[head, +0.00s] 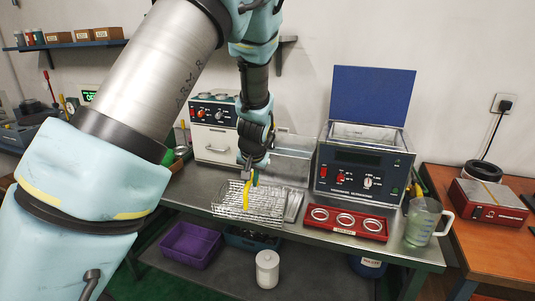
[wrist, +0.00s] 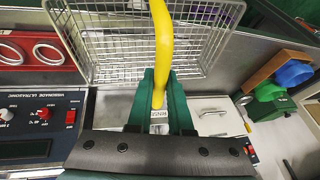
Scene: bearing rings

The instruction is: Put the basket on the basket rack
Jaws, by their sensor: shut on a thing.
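The wire mesh basket (head: 240,208) is in front of the machines, over the front part of the steel bench. Its yellow handle (head: 246,194) rises into my gripper (head: 248,172). In the wrist view the green fingers (wrist: 160,95) are shut on the yellow handle (wrist: 163,45), and the mesh basket (wrist: 100,45) hangs beyond them, with no rings seen in it. I cannot tell whether the basket touches the surface below. A grey metal piece (head: 294,207) shows just right of the basket; it may be the basket rack, partly hidden by the basket.
The ultrasonic machine (head: 363,172) with a raised blue lid (head: 372,95) is to the right. A red tray (head: 372,233) of rings and a jug (head: 421,222) stand at the front right. A white cabinet (head: 213,145) is behind left.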

